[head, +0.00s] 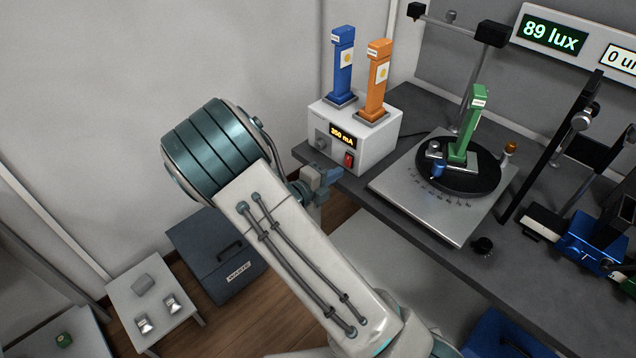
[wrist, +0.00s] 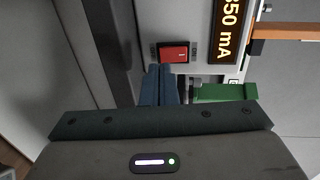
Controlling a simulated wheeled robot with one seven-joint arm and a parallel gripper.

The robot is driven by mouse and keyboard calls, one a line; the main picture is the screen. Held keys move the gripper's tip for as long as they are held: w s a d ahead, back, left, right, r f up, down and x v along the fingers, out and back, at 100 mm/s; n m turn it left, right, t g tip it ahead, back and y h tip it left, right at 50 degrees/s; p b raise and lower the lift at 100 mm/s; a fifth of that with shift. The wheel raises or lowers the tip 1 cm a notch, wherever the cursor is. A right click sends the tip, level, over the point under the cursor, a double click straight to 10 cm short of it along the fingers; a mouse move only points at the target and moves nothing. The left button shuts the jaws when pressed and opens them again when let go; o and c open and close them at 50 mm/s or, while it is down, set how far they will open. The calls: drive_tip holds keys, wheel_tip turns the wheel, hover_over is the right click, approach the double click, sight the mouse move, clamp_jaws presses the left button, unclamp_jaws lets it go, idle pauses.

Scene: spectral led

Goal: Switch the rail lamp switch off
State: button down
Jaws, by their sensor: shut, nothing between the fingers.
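A red rocker switch (head: 348,160) sits on the front of a white power box (head: 376,150), below its lit display (head: 342,136) reading 350 mA. In the wrist view the red switch (wrist: 174,54) lies just beyond my fingertips, with small markings at both ends too small to read surely. My gripper (head: 334,175) is in front of the box, below and left of the switch. In the wrist view my gripper (wrist: 159,70) has its dark blue fingers shut together, empty. I cannot tell whether they touch the switch, or which way the rocker is tilted.
Blue (head: 342,62) and orange (head: 378,78) lamp posts stand on the box. A green post (head: 469,120) stands on a black turntable to the right. A panel reads 89 lux (head: 555,34). A waste bin (head: 215,255) stands on the floor at lower left.

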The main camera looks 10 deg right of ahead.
sight(348, 167)
drive_tip(key=shift+x, duration=1.1)
drive_tip(key=shift+w+d+f+t+h, duration=0.15)
drive_tip(key=shift+d+f+t+h, duration=0.15)
drive_tip(key=shift+h, duration=0.1)
drive_tip(key=shift+w+d+f+t+h, duration=0.15)
drive_tip(key=shift+t+h, duration=0.35)
drive_tip(key=shift+h, duration=0.3)
drive_tip(key=shift+d+t+h, duration=0.15)
drive_tip(key=shift+t+h, duration=0.15)
drive_tip(key=shift+h, duration=0.1)
